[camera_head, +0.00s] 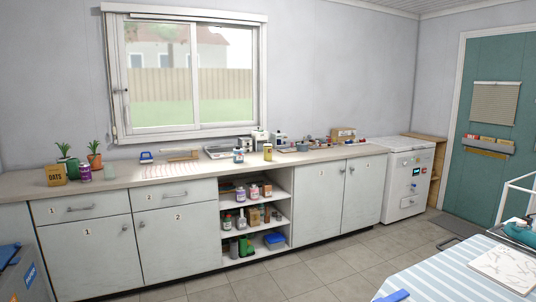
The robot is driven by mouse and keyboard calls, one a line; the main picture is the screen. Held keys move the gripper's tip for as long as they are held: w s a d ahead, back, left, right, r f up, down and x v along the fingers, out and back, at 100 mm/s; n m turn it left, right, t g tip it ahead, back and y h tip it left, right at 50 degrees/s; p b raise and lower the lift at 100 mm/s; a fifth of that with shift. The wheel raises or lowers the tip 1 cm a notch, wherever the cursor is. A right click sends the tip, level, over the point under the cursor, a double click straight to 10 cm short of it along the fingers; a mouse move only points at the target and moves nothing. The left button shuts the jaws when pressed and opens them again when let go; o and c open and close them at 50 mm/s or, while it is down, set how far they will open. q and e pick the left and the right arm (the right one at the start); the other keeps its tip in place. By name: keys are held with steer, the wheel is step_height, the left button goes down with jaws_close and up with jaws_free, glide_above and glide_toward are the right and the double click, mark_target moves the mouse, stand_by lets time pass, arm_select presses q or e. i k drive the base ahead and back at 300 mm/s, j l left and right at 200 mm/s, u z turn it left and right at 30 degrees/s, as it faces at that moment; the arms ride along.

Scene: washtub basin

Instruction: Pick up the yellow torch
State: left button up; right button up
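I cannot make out the yellow torch for certain. A small upright yellow item (267,153) stands on the long counter (125,178), right of the window's middle; it is too small to tell what it is. Several small objects lie farther right on the counter, also too small to name. Neither of my grippers shows in the head view.
The cabinet's open shelves (255,201) hold bottles, boxes and a blue container (274,241). A white appliance (408,179) stands right of the counter. A striped cloth surface (425,285) fills the lower right. The tiled floor (325,270) between is clear.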

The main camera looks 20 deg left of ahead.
mark_target(267, 155)
steer(key=i+j, duration=0.65)
steer(key=j, duration=0.2)
steer(key=i+j+u, duration=0.1)
steer(key=i+j, duration=0.8)
steer(key=i, duration=0.2)
steer(key=i+j+u, duration=0.15)
steer(key=i+j, duration=0.25)
steer(key=i, duration=0.15)
steer(key=i+l, duration=0.25)
steer(key=i, duration=0.15)
steer(key=i+l, duration=0.2)
steer(key=i, duration=0.25)
steer(key=i+l+u, duration=0.1)
steer(key=i+l, duration=0.15)
steer(key=i, duration=0.15)
